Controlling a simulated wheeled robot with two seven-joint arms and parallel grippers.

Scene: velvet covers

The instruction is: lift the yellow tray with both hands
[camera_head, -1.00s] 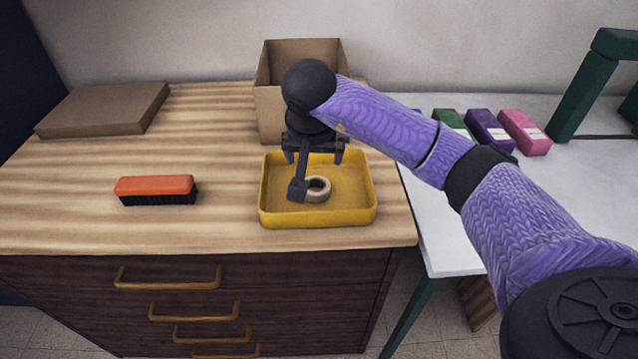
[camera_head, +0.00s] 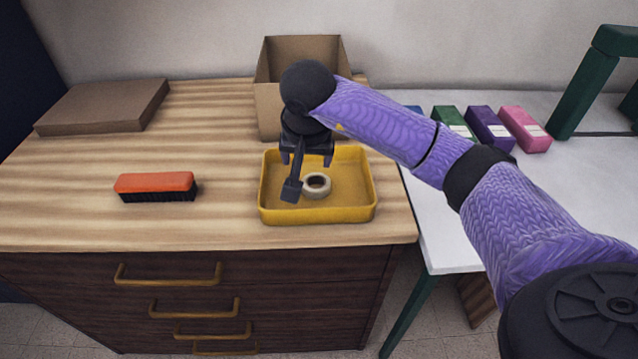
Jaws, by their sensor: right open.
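The yellow tray (camera_head: 350,214) is a shallow rectangular tray lying flat on the wooden top of a drawer cabinet, near its right front corner. A pale ring, like a roll of tape (camera_head: 317,185), lies inside it. My right gripper (camera_head: 306,170) is open and points down over the left-middle part of the tray. One dark finger reaches down in front of the tray's inside, just left of the ring. I cannot tell whether it touches the tray. My left gripper is not in view.
An open cardboard box (camera_head: 268,105) stands right behind the tray. An orange brush (camera_head: 155,184) lies to the left, and a flat brown box (camera_head: 102,106) at the back left. A white table (camera_head: 560,210) with coloured packets (camera_head: 525,130) adjoins on the right.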

